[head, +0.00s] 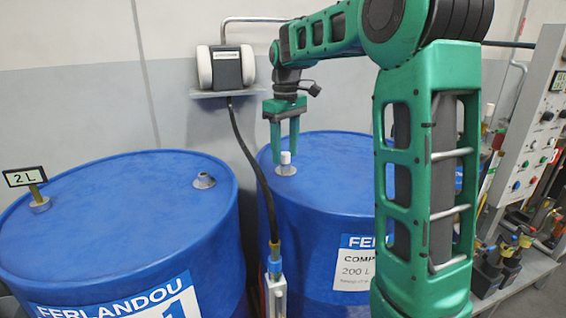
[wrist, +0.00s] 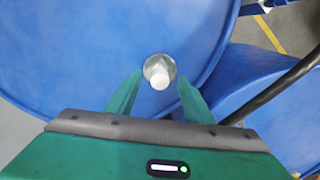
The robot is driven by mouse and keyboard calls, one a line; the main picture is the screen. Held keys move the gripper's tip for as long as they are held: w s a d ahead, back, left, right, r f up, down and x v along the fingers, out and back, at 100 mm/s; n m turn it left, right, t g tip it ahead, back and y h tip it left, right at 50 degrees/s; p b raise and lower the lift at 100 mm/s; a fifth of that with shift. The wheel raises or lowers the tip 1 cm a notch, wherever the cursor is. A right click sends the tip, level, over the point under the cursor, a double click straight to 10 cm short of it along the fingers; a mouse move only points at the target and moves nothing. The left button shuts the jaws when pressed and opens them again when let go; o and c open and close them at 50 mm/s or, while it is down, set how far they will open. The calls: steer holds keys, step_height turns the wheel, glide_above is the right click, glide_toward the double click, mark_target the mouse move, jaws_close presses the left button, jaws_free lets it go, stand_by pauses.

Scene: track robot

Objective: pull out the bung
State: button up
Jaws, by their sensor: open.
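The bung (head: 286,158) is a small white cylinder standing upright in a metal collar on top of the right blue drum (head: 330,180). In the wrist view the bung (wrist: 158,80) shows as a pale round top inside its metal ring, just beyond the fingertips. My green gripper (head: 284,156) is open above the right drum, with its fingers pointing down at about the bung. In the wrist view my gripper (wrist: 158,80) has one finger on each side below the bung, and nothing is between them. I cannot tell whether the fingertips touch the collar.
A black hose (head: 250,165) hangs between the drums from a wall reel (head: 226,68). A control panel (head: 535,115) stands at the right.

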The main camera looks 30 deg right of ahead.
mark_target(285, 153)
step_height(285, 153, up, 7)
steer(key=shift+w+r, duration=0.1)
steer(key=shift+r, duration=0.4)
steer(key=shift+c, duration=0.4)
step_height(285, 153, down, 8)
steer(key=n, duration=1.2)
steer(key=shift+f, duration=0.25)
steer(key=shift+a, duration=0.1)
steer(key=shift+c, duration=0.4)
jaws_close()
steer(key=shift+r, duration=0.5)
